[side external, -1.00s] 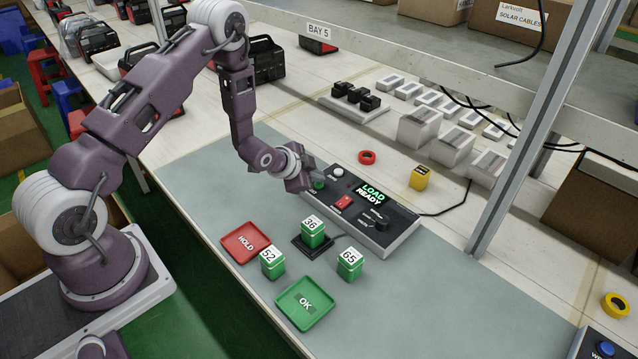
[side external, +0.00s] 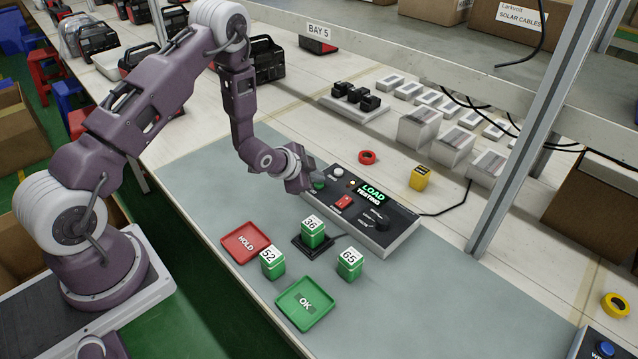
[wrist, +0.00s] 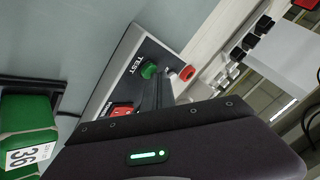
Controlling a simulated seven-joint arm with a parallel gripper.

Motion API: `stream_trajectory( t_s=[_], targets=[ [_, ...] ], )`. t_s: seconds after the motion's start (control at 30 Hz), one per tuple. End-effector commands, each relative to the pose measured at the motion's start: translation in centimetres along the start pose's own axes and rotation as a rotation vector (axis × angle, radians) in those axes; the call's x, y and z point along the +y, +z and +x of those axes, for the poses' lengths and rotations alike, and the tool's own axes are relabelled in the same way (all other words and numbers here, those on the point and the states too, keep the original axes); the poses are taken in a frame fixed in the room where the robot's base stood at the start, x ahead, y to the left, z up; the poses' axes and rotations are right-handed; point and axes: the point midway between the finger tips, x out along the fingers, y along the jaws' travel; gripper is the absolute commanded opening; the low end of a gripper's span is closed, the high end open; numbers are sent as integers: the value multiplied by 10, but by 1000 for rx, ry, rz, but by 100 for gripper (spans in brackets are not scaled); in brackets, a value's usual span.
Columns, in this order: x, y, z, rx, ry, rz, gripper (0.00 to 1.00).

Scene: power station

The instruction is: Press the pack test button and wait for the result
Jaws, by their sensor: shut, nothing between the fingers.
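The tester console (side external: 400,236) is a grey box with a black top. Its display (side external: 371,194) reads "LOAD TESTING" in green. The green button (wrist: 149,70) beside the word TEST shows in the wrist view. My gripper (side external: 318,182) is shut and empty, its fingertips at the green button, touching it or very close. Green pack 36 (side external: 312,238) stands on a black cradle (side external: 300,245) in front of the console. Pack 52 (side external: 272,268) and pack 65 (side external: 349,268) stand on the mat.
A red HOLD tray (side external: 229,241) and a green OK tray (side external: 291,316) lie empty on the mat. The console also has a red switch (side external: 344,202) and a black knob.

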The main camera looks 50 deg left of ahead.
Motion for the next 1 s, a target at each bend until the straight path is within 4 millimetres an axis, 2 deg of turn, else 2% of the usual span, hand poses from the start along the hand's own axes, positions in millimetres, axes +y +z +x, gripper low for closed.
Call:
stream_trajectory(
  t_s=[0.2,0.5,1.0],
  targets=[
    [-6,-6,-8,0,0,1,0],
    [-7,-7,-10,0,0,0,0],
    [-31,-31,-42,1,-1,1,0]
  ],
)
